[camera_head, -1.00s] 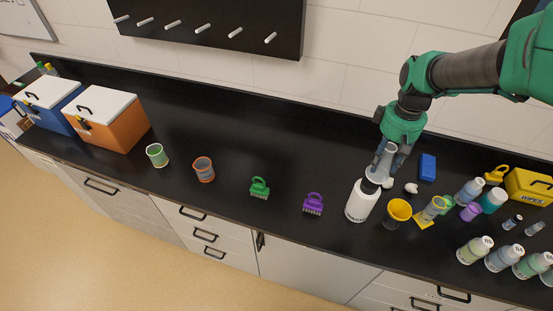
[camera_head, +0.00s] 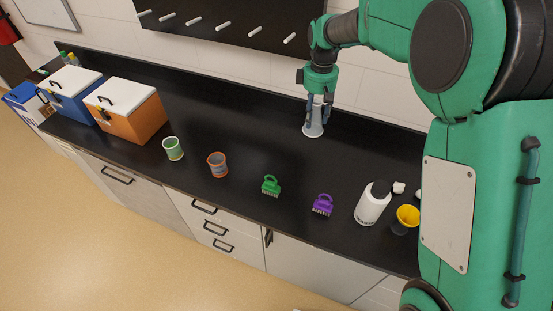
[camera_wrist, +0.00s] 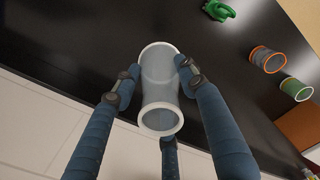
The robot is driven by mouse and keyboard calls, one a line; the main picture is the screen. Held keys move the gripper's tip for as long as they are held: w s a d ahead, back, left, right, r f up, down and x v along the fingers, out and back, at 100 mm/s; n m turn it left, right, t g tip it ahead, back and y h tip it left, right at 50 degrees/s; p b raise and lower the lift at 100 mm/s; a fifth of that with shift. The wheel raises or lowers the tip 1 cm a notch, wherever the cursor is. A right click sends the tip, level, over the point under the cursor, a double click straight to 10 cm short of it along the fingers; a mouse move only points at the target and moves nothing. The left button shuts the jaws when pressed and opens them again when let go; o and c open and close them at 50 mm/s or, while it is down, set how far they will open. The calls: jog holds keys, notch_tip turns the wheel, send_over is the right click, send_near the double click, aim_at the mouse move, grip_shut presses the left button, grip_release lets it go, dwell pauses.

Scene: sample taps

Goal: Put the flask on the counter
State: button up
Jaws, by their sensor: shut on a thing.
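The flask (camera_head: 314,127) is a clear, pale vessel with a wider white-rimmed base, upright over the back part of the black counter (camera_head: 230,125). My gripper (camera_head: 315,106) comes down from above and is shut on the flask. In the wrist view the flask (camera_wrist: 160,85) sits between the blue fingers of my gripper (camera_wrist: 155,88), with both round rims showing. Its base appears at or just above the counter top; I cannot tell whether it touches.
Green (camera_head: 173,148) and orange-rimmed (camera_head: 217,165) cups and an orange cooler (camera_head: 130,115) are left. Counter around the flask is clear. A pegboard (camera_head: 230,25) hangs behind.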

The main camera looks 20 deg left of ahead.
jog(key=s+a+f+n+p, duration=0.1)
jog(key=s+a+f+n, duration=0.1)
jog(key=a, duration=1.1)
jog(key=s+a+f+n, duration=0.1)
jog(key=a+f+n, duration=0.1)
jog(key=a, duration=1.1)
jog(key=s+a+f+n+p, duration=0.1)
jog(key=s+a+f+n, duration=0.1)
jog(key=s+a, duration=0.6)
jog(key=s+a+f+n+p, duration=0.1)
jog(key=s+a+f+n, duration=0.2)
jog(key=a, duration=0.8)
jog(key=shift+m, duration=0.7)
jog(key=shift+s+f, duration=0.15)
jog(key=shift+f, duration=1)
jog(key=shift+s+f, duration=0.15)
jog(key=shift+f, duration=0.95)
notch_tip(320, 180, down, 6)
jog(key=shift+f, duration=0.15)
jog(key=shift+f, duration=0.1)
jog(key=shift+f, duration=1.75)
